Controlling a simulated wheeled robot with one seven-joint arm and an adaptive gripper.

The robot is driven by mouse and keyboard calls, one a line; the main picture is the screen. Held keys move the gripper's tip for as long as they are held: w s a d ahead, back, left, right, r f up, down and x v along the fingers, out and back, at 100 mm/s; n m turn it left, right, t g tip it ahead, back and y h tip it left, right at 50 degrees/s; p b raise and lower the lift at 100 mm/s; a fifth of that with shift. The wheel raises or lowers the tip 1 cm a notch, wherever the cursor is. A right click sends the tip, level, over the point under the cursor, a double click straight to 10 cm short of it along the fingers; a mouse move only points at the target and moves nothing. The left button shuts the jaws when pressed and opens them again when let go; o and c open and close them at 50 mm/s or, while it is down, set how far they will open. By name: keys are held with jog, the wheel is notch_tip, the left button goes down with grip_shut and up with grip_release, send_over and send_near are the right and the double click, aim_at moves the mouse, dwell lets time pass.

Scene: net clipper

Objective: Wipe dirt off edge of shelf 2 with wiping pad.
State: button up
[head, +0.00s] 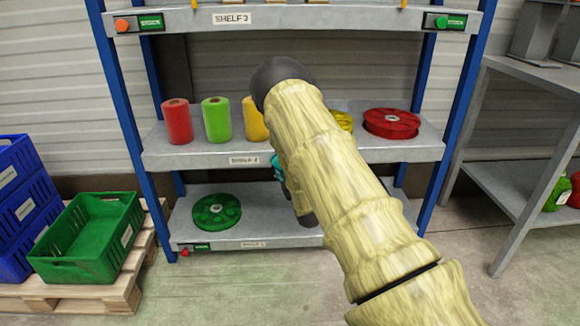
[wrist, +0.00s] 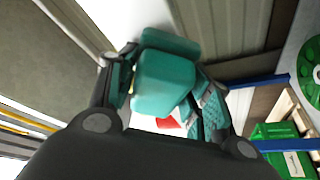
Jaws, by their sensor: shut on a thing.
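Shelf 2 (head: 200,161) is the grey middle board of the blue-post rack, with a "SHELF 2" label on its front edge. My arm crosses in front of its right half and hides part of that edge. I see no clear dirt on the visible stretch. In the wrist view, my gripper (wrist: 164,88) is shut on a teal block, the wiping pad (wrist: 165,75). In the head view, only a bit of teal shows beside my arm at the shelf's front edge. I cannot tell whether the pad touches the edge.
Red (head: 177,121), green (head: 216,119) and yellow (head: 255,119) rolls stand on shelf 2, with a red reel (head: 391,123) at right. A green reel (head: 217,211) lies on the board below. A green crate (head: 90,235) sits on a pallet at left. A grey table (head: 535,75) stands right.

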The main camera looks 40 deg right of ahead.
jog(key=shift+w+a+r, duration=0.25)
jog(key=shift+w+a, duration=0.25)
jog(key=shift+a, duration=0.2)
jog(key=shift+s+a+f+p, duration=0.1)
jog(key=shift+s+a+p, duration=0.25)
jog(key=shift+a, duration=0.1)
jog(key=shift+a+r+p+v, duration=0.1)
jog(key=shift+r+p+v, duration=0.1)
jog(key=shift+v, duration=0.6)
jog(key=shift+a+r+p+v, duration=0.1)
jog(key=shift+p+v, duration=0.1)
jog(key=shift+v, duration=0.6)
jog(key=shift+a+r+p+v, duration=0.1)
jog(key=shift+r+p+v, duration=0.1)
jog(key=shift+v, duration=0.6)
jog(key=shift+s, duration=0.15)
jog(key=shift+s+a+p, duration=0.3)
jog(key=shift+s+a, duration=0.1)
jog(key=shift+s, duration=0.2)
jog(key=shift+s+a+p, duration=0.25)
jog(key=shift+s+a, duration=0.15)
jog(key=shift+s, duration=0.2)
